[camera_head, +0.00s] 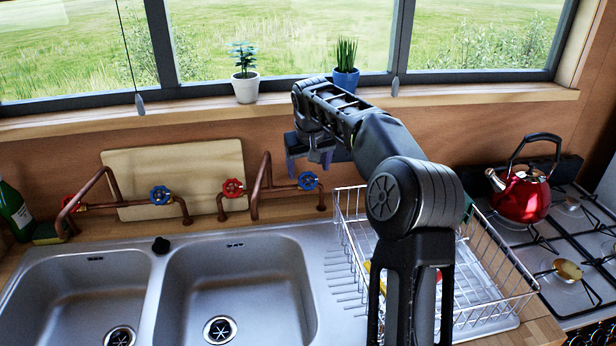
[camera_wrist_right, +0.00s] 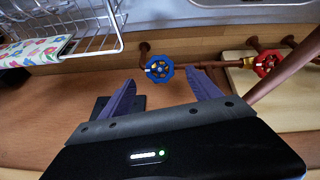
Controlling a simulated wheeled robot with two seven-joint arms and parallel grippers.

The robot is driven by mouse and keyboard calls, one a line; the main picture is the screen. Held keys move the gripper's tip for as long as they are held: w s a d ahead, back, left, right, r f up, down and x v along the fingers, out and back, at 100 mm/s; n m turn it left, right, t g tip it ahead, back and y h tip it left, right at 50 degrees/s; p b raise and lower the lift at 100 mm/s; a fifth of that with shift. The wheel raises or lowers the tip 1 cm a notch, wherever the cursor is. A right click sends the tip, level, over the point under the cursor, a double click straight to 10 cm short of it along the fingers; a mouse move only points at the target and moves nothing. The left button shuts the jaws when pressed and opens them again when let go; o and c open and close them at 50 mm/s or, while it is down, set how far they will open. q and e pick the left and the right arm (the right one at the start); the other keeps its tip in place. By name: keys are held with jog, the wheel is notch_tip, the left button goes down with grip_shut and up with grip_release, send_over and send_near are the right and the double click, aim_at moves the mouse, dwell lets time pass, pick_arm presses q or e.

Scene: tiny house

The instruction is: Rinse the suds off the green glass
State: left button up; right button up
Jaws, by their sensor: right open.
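I cannot make out the green glass for certain in either view. A small dark green patch (camera_head: 468,206) shows at the dish rack behind my right arm, mostly hidden. My right gripper (camera_head: 309,163) is open and empty, just above and behind the blue valve (camera_head: 308,181) of the right copper tap (camera_head: 262,172). In the right wrist view the blue valve (camera_wrist_right: 159,69) lies ahead, between the open fingertips (camera_wrist_right: 163,88) and apart from them. The right tap's red valve (camera_head: 233,188) is to its left. No water shows from the tap. My left gripper is out of view.
The double sink has a left basin (camera_head: 75,300) and an empty right basin (camera_head: 240,290). A wire dish rack (camera_head: 500,262) stands right of it, partly behind my arm. A red kettle (camera_head: 522,195) sits on the stove. A cutting board (camera_head: 178,165) leans on the wall.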

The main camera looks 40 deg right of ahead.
aim_at(308, 180)
jog(key=p+x, duration=0.1)
jog(key=x, duration=0.4)
jog(key=shift+f, duration=0.15)
jog(key=c, duration=1.4)
